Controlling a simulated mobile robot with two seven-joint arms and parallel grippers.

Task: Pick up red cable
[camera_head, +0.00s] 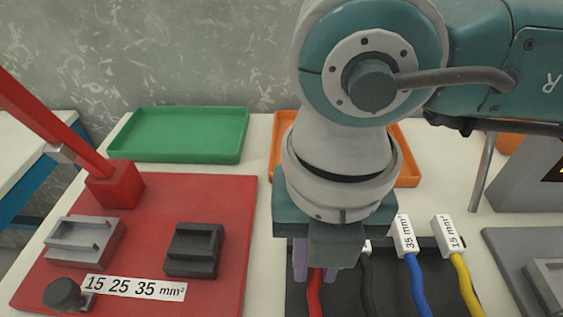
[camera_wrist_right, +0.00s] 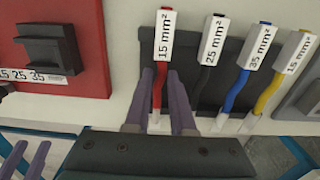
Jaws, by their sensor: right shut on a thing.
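The red cable (camera_head: 314,294) stands at the left end of a dark holder (camera_head: 294,296). In the right wrist view the red cable (camera_wrist_right: 157,88) has a white 15 mm² label (camera_wrist_right: 166,35) near its top. My right gripper (camera_head: 315,272) points down over it, and its purple fingers (camera_wrist_right: 161,80) are shut on the cable below the label. In the head view the gripper hides the cable's top. My left gripper (camera_wrist_right: 32,150) shows at the lower left of the right wrist view, its fingers apart and empty.
Black (camera_head: 370,285), blue (camera_head: 417,285) and yellow (camera_head: 466,285) cables stand close on the right. A red board (camera_head: 215,210) with a lever press (camera_head: 112,187) lies left. Green (camera_head: 180,135) and orange (camera_head: 408,165) trays lie behind. A grey device (camera_head: 525,185) stands right.

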